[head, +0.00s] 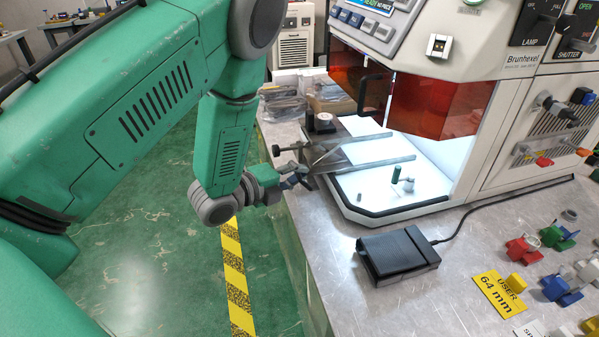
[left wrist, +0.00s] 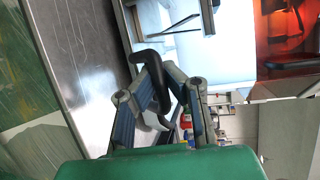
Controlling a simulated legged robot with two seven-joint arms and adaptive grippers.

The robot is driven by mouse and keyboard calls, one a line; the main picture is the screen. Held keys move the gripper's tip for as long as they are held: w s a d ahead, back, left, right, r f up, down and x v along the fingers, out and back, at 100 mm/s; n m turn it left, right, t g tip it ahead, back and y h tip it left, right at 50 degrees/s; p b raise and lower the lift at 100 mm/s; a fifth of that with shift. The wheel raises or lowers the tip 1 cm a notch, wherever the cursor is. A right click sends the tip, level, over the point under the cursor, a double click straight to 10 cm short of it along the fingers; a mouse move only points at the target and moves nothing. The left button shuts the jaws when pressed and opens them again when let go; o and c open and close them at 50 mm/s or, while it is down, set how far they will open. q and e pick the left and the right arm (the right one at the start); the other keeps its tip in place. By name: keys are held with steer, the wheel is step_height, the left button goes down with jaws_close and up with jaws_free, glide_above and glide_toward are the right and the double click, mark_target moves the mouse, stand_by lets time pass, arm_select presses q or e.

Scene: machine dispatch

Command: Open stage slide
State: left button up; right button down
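The stage slide (head: 372,150) is a grey, fork-like frame with two long bars, at the open front of the white machine. Its bars also show in the left wrist view (left wrist: 180,27). My left gripper (head: 306,166) is at the slide's near left end, above the bench edge. In the left wrist view, its two fingers (left wrist: 163,82) lean inward on either side of a bent black handle (left wrist: 150,58). I cannot tell whether they press on the handle, which they partly hide. My right gripper is out of view.
The white machine (head: 543,72) has orange shields (head: 436,105) above a bright bay. A black box (head: 397,255) with a cable lies on the metal bench (head: 345,300). Several coloured parts (head: 522,249) stand at the right. Stacked packets (head: 283,103) lie behind the slide.

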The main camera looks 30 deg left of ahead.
arm_select(q)
steer(key=o, duration=0.5)
steer(key=shift+d+f, duration=0.15)
steer(key=shift+f, duration=0.05)
steer(key=shift+w+r, duration=0.1)
steer(key=shift+s+a+r, duration=0.1)
steer(key=shift+s+a, duration=0.2)
steer(key=shift+s, duration=0.2)
steer(key=v, duration=1.1)
steer(key=shift+d, duration=0.15)
